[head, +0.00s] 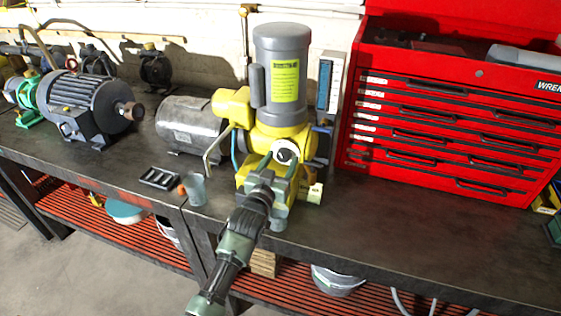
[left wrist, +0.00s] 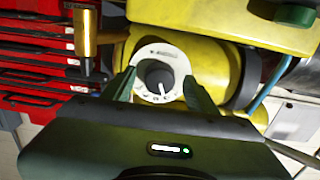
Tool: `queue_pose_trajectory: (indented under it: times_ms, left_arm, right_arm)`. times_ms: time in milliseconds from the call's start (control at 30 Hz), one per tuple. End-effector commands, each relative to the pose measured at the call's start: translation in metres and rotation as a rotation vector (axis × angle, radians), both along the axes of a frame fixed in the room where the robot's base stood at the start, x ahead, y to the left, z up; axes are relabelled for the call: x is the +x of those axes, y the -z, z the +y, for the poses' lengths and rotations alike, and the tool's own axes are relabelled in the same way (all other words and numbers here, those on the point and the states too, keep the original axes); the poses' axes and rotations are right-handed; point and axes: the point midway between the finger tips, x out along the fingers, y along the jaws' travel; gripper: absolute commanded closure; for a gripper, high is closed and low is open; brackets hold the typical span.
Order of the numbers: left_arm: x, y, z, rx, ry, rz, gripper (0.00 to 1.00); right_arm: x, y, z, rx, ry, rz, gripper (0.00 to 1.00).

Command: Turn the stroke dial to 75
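The stroke dial (head: 286,151) is a white ring with a dark centre on the front of the yellow pump (head: 243,178). In the left wrist view the dial (left wrist: 158,76) shows a black knob with a light pointer line. Its scale marks are too small to read. My left gripper (left wrist: 160,92) is open, with one green finger on each side of the dial. It holds nothing, and I cannot tell whether the fingers touch the dial. In the head view the left gripper (head: 279,163) partly covers the pump front. My right gripper is not in view.
A grey motor (head: 281,75) stands on top of the pump. A red tool chest (head: 450,125) is to the right, and a silver cylinder (head: 190,125) to the left. A small cup (head: 195,189) and a black tray (head: 160,178) sit on the dark bench. The front right bench is clear.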

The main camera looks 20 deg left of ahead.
Motion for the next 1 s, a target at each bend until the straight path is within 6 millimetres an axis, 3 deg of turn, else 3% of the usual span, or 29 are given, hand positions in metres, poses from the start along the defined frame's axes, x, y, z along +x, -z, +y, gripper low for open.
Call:
queue_pose_trajectory:
  times_ms: [33, 200, 567, 1000]
  left_arm:
    - [-0.0002, 0.0001, 0.0, 0.0, 0.0, 0.0, 0.53]
    - [-0.0003, 0.0002, -0.0001, 0.0, 0.0, 0.001, 1.0]
    - [-0.0004, 0.0002, 0.0003, 0.051, 0.0, -0.001, 1.0]
    - [-0.0002, 0.0001, 0.0009, 0.384, 0.0, -0.012, 1.0]
  right_arm:
    - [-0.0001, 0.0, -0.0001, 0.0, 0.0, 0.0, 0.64]
    - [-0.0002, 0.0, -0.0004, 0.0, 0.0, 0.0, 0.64]
    - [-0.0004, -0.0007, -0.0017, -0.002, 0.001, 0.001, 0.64]
    - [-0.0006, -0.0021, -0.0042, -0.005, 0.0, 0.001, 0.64]
